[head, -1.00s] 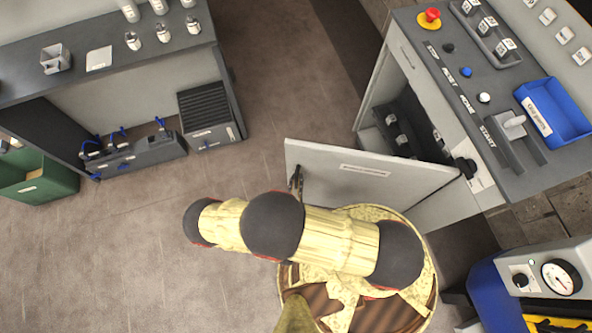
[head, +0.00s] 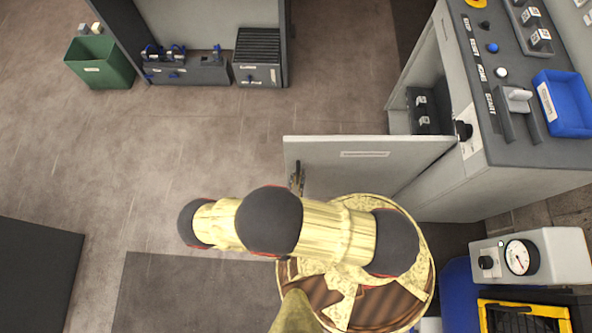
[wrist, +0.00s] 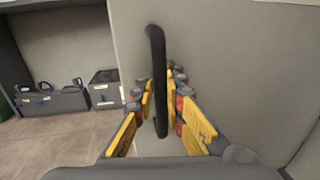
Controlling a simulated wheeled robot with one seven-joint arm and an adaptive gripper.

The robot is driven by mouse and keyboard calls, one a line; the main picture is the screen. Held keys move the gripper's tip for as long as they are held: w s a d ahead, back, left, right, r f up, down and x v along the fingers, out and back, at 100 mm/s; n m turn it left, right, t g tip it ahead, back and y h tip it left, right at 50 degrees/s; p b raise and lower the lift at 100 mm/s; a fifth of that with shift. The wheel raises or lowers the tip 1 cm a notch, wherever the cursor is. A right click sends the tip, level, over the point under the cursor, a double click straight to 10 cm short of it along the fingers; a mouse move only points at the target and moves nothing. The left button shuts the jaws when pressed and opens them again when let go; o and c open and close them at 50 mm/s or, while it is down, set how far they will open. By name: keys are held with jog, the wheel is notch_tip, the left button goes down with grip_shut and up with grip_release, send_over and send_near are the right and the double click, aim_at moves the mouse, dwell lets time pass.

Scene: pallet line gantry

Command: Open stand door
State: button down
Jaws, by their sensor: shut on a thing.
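The stand door (head: 372,166) is a light grey panel with a white label strip, swung wide open from the grey control stand (head: 455,175). It also fills the right of the wrist view (wrist: 225,60). Its black bar handle (wrist: 157,70) runs upright between the yellow finger pads in the wrist view. My gripper (wrist: 160,118) is shut on the handle. In the head view, my arm hides most of the gripper, and only a bit of it shows at the handle (head: 298,176). Inside the open stand, dark items with white labels (head: 422,108) show.
The stand top carries a blue bin (head: 566,103), a blue button and a white button. A gauge box (head: 530,257) stands at lower right. A green bin (head: 100,62) and dark cases (head: 188,70) are at upper left. The floor left of the door is clear.

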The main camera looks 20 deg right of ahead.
aim_at(301, 156)
dwell(0.3)
jog(key=c, duration=2)
grip_release()
jog(key=shift+o, duration=0.4)
jog(key=shift+r, duration=5)
